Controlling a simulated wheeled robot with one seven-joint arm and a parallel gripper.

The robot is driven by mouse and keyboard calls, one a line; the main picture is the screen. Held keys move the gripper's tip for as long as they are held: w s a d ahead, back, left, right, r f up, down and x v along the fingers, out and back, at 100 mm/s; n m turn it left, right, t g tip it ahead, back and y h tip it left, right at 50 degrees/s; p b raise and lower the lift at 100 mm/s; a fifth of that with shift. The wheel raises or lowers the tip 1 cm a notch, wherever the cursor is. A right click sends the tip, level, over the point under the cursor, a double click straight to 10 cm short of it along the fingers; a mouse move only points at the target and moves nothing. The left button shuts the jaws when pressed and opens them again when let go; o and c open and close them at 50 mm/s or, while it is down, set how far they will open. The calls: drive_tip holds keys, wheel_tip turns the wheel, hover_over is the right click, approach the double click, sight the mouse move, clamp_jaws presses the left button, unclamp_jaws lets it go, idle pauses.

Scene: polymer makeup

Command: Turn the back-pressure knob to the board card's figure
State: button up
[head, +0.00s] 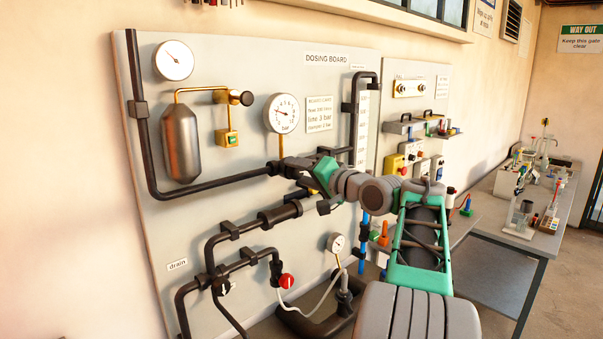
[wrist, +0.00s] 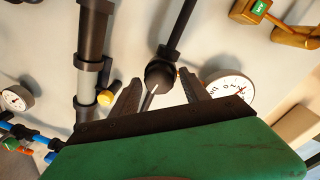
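The back-pressure knob is a dark round knob (wrist: 158,75) on the pipework under the large gauge. In the wrist view a pale line or rod shows at its near side. My gripper (wrist: 160,82) has its two fingers apart, one on each side of the knob, with what look like narrow gaps. In the head view my gripper (head: 292,166) is at the pipe below the gauge and hides the knob. The large gauge (head: 281,113) also shows in the wrist view (wrist: 232,88). The board card (head: 319,114) hangs right of it; "line 3 bar" is readable.
A steel vessel (head: 181,143) and a second gauge (head: 174,60) are at the left of the board. A red knob (head: 287,281), a small gauge (head: 336,242) and dark pipes lie below my arm. A bench (head: 492,214) stands at the right.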

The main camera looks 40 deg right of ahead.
drive_tip(key=shift+o, duration=0.5)
drive_tip(key=shift+s, duration=0.1)
drive_tip(key=s+b, duration=0.2)
drive_tip(key=s, duration=0.5)
drive_tip(key=shift+s+d+r, duration=0.25)
drive_tip(key=shift+s+d, duration=0.05)
drive_tip(key=shift+d, duration=0.05)
